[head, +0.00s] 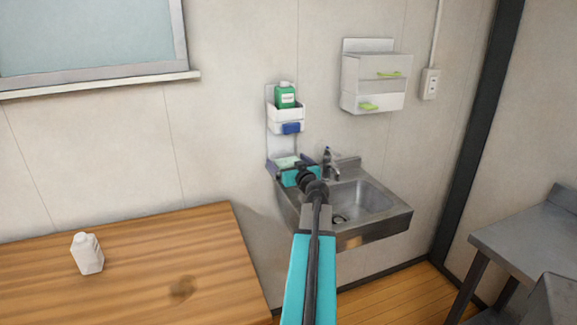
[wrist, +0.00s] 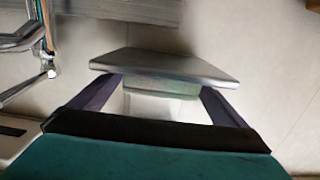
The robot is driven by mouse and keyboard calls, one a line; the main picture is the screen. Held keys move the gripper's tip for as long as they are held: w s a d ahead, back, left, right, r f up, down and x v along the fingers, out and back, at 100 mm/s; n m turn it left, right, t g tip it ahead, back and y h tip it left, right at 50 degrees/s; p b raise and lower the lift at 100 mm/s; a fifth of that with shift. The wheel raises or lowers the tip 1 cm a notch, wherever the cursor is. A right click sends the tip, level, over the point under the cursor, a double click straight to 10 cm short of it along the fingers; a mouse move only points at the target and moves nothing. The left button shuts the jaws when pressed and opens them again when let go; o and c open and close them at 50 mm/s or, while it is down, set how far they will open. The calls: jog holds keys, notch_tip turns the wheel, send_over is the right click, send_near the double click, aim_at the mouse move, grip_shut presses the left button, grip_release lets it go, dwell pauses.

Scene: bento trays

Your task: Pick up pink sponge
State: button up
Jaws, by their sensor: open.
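I cannot make out a clearly pink sponge in either view. My gripper (head: 289,165) reaches to the lower part of the wall rack, left of the sink. In the wrist view its two dark fingers (wrist: 157,100) are open and spread apart. A pale greenish block (wrist: 160,87) with a faint pinkish tint shows between them, on or against a whitish holder (wrist: 160,105). I cannot tell whether this is the sponge or whether the fingers touch it. A pale green patch (head: 287,161) also shows by the gripper in the head view.
A grey metal plate (wrist: 165,63) lies just beyond the fingertips. The sink (head: 365,198) and tap (head: 329,160) are close on the right. Above is a rack (head: 285,112) with a green bottle (head: 286,98). A wooden table (head: 130,265) with a white bottle (head: 87,254) stands left.

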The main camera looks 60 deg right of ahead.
aim_at(288, 161)
jog(key=c, duration=1.1)
jog(key=shift+r, duration=0.1)
jog(key=shift+r+b, duration=0.35)
jog(key=shift+r, duration=1.4)
jog(key=b+v, duration=0.4)
jog(key=v, duration=0.7)
jog(key=shift+s+a+f+b, duration=0.1)
jog(key=shift+a+b, duration=0.05)
jog(key=shift+b, duration=0.2)
jog(key=b+v, duration=0.2)
jog(key=b, duration=0.2)
jog(key=b+v, duration=0.2)
jog(key=b, duration=0.3)
jog(key=shift+s+a+r, duration=0.25)
